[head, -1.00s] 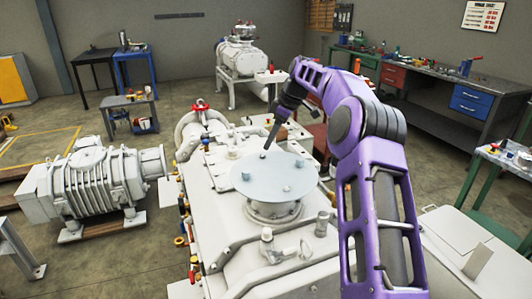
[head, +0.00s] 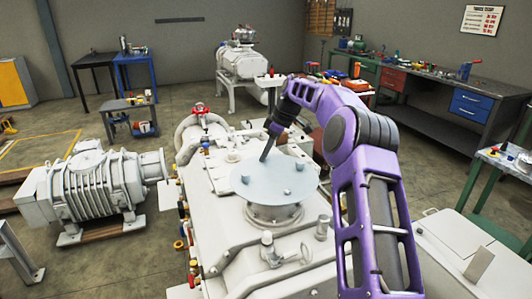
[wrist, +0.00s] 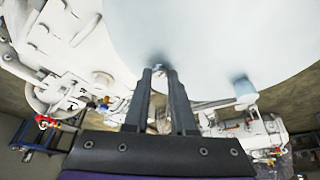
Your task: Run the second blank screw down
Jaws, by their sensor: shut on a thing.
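The pale round blank plate (head: 268,182) lies flat on top of the white machine's round flange. My gripper (head: 263,159) points down at the plate's far edge, with its fingertips at a screw there. In the wrist view my gripper (wrist: 160,72) has its two dark fingers close together around a small grey screw head (wrist: 159,66), mostly hidden between the tips. Other screws stand on the plate: one at the left (head: 245,179), one at the front right (head: 287,191) and one at the far right (head: 299,166). How deep the gripped screw sits cannot be told.
The white vacuum machine (head: 225,220) fills the middle, with a valve handle (head: 290,254) and a post (head: 322,226) in front of the plate. A ribbed pump (head: 95,188) stands at the left. A workbench (head: 435,115) runs along the right.

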